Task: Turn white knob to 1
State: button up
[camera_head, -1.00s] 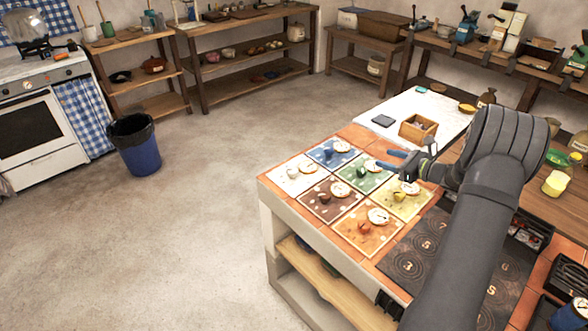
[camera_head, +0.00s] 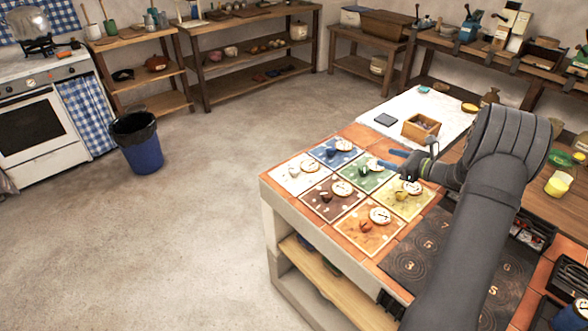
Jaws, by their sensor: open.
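The white panel (camera_head: 296,184) lies at the left corner of the tiled counter. It bears a small pale knob (camera_head: 293,171) and a round dial with a dark pointer (camera_head: 309,165). The numbers on the dial are too small to read. My gripper (camera_head: 389,160) has blue fingers spread apart with nothing between them. It hovers at the right of the green panel (camera_head: 367,186), well to the right of the white panel and apart from its knob.
Blue (camera_head: 323,152), brown (camera_head: 322,206), yellow (camera_head: 412,208) and orange (camera_head: 352,243) panels, each with a knob and dial, lie close by. A wooden box (camera_head: 421,128) stands behind my gripper. A dark numbered cooktop (camera_head: 413,253) is at the front right.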

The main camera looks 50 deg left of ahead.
aim_at(295, 169)
jog(key=s+a+f, duration=0.1)
jog(key=s+a, duration=0.2)
jog(key=s, duration=0.3)
jog(key=s+a+f+m+h, duration=0.1)
jog(key=s+a, duration=0.2)
jog(key=s, duration=0.3)
jog(key=s+a+f+t+h, duration=0.1)
jog(key=s+a+f, duration=0.1)
jog(key=s, duration=0.4)
jog(key=shift+a+m, duration=0.3)
jog(key=shift+a, duration=0.4)
jog(key=shift+s+a+f, duration=0.15)
jog(key=shift+s+a, duration=0.05)
jog(key=x, duration=1.7)
jog(key=shift+d, duration=0.1)
jog(key=c, duration=1)
